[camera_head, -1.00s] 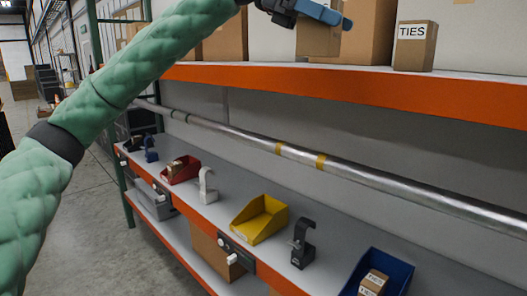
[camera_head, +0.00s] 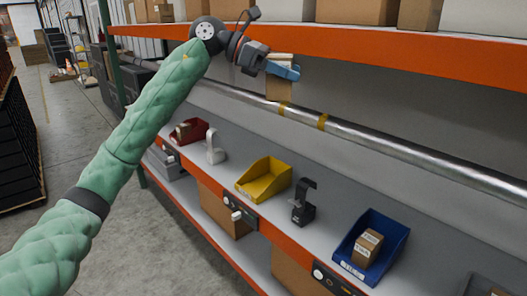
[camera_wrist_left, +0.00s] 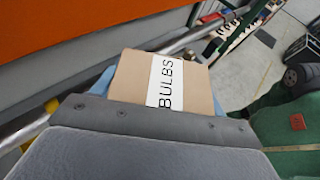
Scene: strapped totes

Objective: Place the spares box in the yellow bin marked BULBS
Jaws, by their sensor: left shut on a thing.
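My left gripper (camera_head: 283,70) is shut on a small brown cardboard box (camera_head: 278,90), the spares box, held in the air just below the orange upper shelf edge. In the left wrist view the box (camera_wrist_left: 135,80) carries a white label reading BULBS, with blue fingers at its sides. The yellow bin (camera_head: 264,182) stands on the lower shelf, below the held box and apart from it. It looks empty, and its front marking is too small to read. My right gripper is not in view.
A metal rail (camera_head: 350,133) with yellow bands runs between the held box and the bins. A black clamp-like stand (camera_head: 303,207) is right of the yellow bin, a white one (camera_head: 215,147) left. A blue bin (camera_head: 385,240) and a red bin (camera_head: 188,132) each hold a box.

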